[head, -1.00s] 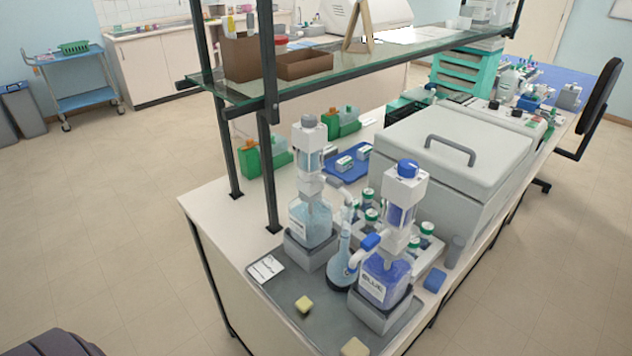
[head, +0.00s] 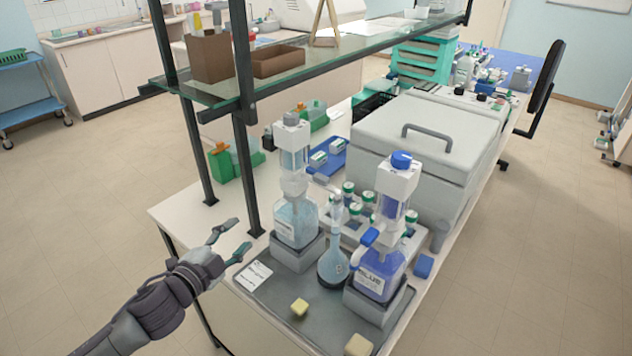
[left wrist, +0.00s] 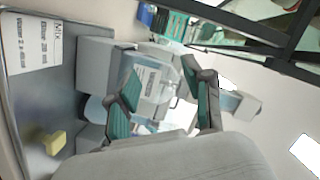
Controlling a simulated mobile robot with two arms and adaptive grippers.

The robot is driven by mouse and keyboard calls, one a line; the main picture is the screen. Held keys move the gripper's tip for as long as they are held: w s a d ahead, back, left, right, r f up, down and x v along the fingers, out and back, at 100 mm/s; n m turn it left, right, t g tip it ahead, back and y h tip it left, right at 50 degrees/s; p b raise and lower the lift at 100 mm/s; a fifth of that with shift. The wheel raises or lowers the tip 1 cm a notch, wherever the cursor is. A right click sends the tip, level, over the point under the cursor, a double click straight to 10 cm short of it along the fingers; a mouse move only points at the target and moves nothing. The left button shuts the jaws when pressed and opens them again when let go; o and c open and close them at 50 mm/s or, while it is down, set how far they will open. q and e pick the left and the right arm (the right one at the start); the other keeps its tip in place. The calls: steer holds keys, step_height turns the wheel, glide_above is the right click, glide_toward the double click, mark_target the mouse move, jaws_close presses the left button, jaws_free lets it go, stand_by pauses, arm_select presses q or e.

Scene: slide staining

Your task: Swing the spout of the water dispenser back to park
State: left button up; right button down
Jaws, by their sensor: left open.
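The water dispenser (head: 296,218), a clear bottle of pale liquid with a clear, grey-capped upper part, stands on a grey block at the tray's back left. A small grey piece (head: 323,182), apparently its spout, sticks out right towards the neck of a round-bottomed flask (head: 333,265); its exact aim is hard to tell. My left gripper (head: 236,238) is open and empty, left of the dispenser and apart from it. In the left wrist view, the dispenser's bottle (left wrist: 153,82) lies sideways beyond the open fingers (left wrist: 165,88); its spout is not clear there. My right gripper is not in view.
The blue dispenser (head: 380,272) stands right of the flask, its blue-tipped spout (head: 368,237) pointing left. A label card (head: 254,275) and yellow blocks (head: 299,307) lie on the grey tray (head: 270,300). A shelf post (head: 246,180) rises just behind my left gripper.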

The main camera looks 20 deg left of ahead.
mark_target(317, 183)
arm_select(q)
steer(key=d+r+m+g+h, duration=0.3)
steer(key=d+r+m+h, duration=0.3)
steer(key=r+m+h, duration=0.55)
steer(key=shift+m+y, duration=0.65)
steer(key=shift+m, duration=0.2)
steer(key=p+x, duration=0.6)
steer(key=x, duration=0.6)
steer(key=shift+s+d, duration=0.1)
steer(key=shift+d, duration=0.1)
steer(key=shift+w+d+f+p, duration=0.1)
steer(key=shift+w+d+p, duration=0.2)
steer(key=shift+d+p, duration=0.05)
jaws_close()
